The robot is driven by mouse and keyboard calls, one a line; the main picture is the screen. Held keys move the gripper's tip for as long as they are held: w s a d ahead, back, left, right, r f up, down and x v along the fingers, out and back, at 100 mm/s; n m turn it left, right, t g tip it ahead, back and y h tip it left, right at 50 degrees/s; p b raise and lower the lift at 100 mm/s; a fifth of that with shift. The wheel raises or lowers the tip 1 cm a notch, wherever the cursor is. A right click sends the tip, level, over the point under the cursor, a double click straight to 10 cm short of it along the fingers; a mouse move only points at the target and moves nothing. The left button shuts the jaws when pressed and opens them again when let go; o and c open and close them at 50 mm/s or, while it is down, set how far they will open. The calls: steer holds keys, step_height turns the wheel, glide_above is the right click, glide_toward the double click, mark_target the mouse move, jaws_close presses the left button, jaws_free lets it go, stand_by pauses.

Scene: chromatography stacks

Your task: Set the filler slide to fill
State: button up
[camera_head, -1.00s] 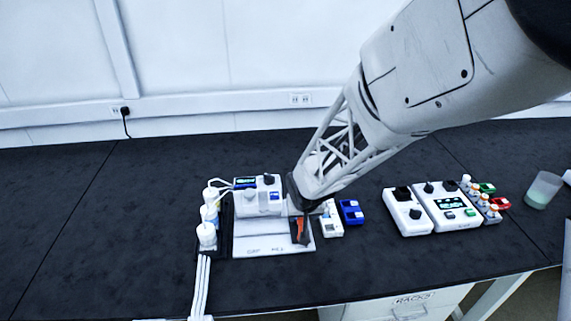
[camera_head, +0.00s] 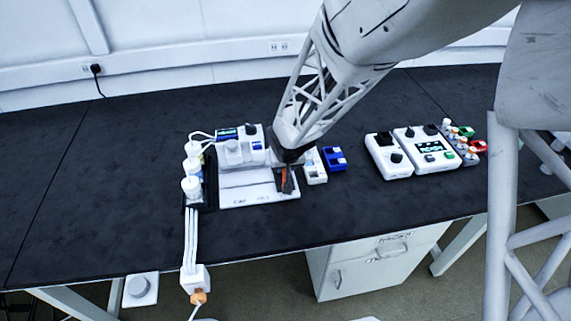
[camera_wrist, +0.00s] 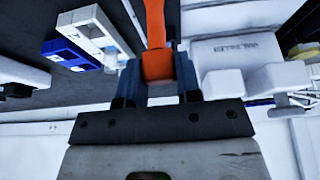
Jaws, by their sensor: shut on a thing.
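The vial filler (camera_head: 236,152) is a white machine with a small screen. Its white base plate (camera_head: 238,188) has two front labels, seemingly CAP at left and FILL at right. My gripper (camera_head: 286,180) is at the plate's right end, beside the machine. In the wrist view, my gripper (camera_wrist: 158,88) has its two fingers closed on either side of an orange piece (camera_wrist: 156,62), seemingly the slide's handle. The orange piece (camera_head: 284,186) also shows in the head view, partly hidden by the dark fingers. The slide's track cannot be made out.
A white rack (camera_head: 315,168) and a blue rack (camera_head: 335,158) stand close to the right of my gripper. White bottles (camera_head: 191,187) with tubes stand left of the filler. Further right are white control boxes (camera_head: 425,148). The dark bench is clear at far left.

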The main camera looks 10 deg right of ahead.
jaws_close()
steer(key=a, duration=0.7)
steer(key=shift+a, duration=0.25)
steer(key=o, duration=0.9)
jaws_free()
steer(key=shift+v, duration=3.95)
